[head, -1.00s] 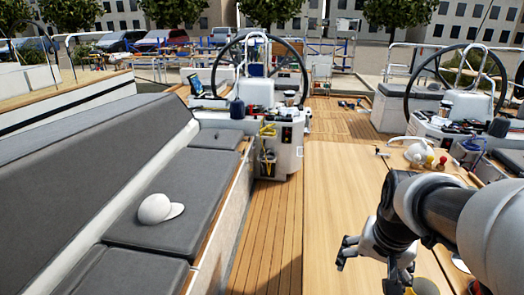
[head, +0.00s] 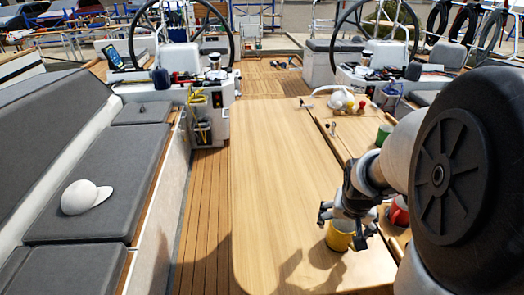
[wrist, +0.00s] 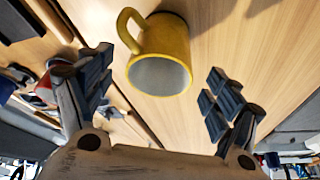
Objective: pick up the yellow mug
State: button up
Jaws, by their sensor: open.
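The yellow mug (head: 340,236) stands on the wooden cockpit table (head: 270,190), near its right edge. In the wrist view the mug (wrist: 160,62) shows a pale inside and a handle pointing to the upper left. My gripper (head: 345,222) is open and empty, just above the mug in the head view. In the wrist view the mug lies ahead of my gripper (wrist: 155,100), in line with the gap between the fingers. No contact with it shows. My arm hides part of the table's right side in the head view.
A green cup (head: 384,134) and a red object (head: 398,212) stand right of the mug, near my arm. A white cap (head: 85,196) lies on the grey bench at left. The table's left and middle are clear. Two steering wheels stand at the back.

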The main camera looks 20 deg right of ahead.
aim_at(341, 229)
jog(key=b+x, duration=0.2)
jog(key=x, duration=0.4)
jog(key=shift+w+d+f+b, duration=0.1)
jog(key=shift+w+f+b, duration=0.1)
jog(key=shift+f+b, duration=0.15)
jog(key=shift+r, duration=0.15)
jog(key=shift+c, duration=0.6)
jog(key=c, duration=1.1)
jog(key=shift+c, duration=0.2)
